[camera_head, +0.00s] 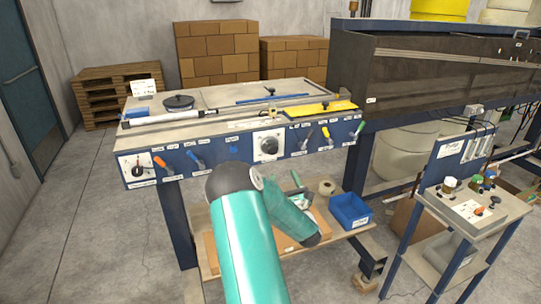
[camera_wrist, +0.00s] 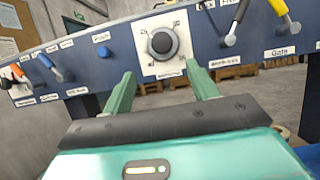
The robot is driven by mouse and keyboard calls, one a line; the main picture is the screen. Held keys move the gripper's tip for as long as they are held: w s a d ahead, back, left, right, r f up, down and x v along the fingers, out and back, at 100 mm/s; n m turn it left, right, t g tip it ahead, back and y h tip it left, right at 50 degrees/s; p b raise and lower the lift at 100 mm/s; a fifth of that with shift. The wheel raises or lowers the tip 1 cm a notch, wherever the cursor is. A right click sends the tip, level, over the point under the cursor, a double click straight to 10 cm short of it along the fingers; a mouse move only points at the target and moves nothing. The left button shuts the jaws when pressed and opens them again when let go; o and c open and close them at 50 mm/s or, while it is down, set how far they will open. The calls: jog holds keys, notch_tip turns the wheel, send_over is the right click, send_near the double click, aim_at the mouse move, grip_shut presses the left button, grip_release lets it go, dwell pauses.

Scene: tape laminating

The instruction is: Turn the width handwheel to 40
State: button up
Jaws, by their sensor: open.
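A round black knob on a white scale plate (camera_wrist: 162,43) is on the blue front panel, straight ahead in the wrist view. Its scale numbers and the label beneath are too small to read for certain. The same dial (camera_head: 269,146) shows at the panel's middle in the head view. My gripper (camera_wrist: 161,76) is open and empty, its two green fingers pointing at the dial, one below each side of it. The fingers appear apart from the knob. In the head view my teal arm hides part of the area below the panel.
A second dial (camera_head: 137,171) sits at the panel's left end. A blue bin (camera_head: 350,210) stands on the lower shelf. A small cart (camera_head: 472,208) stands at right.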

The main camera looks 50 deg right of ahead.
aim_at(273, 152)
jog(key=x, duration=1.1)
jog(key=shift+w+d+r, duration=0.1)
jog(key=shift+w+d, duration=0.05)
jog(key=shift+d, duration=0.2)
jog(key=shift+c, duration=0.5)
jog(key=c, duration=0.9)
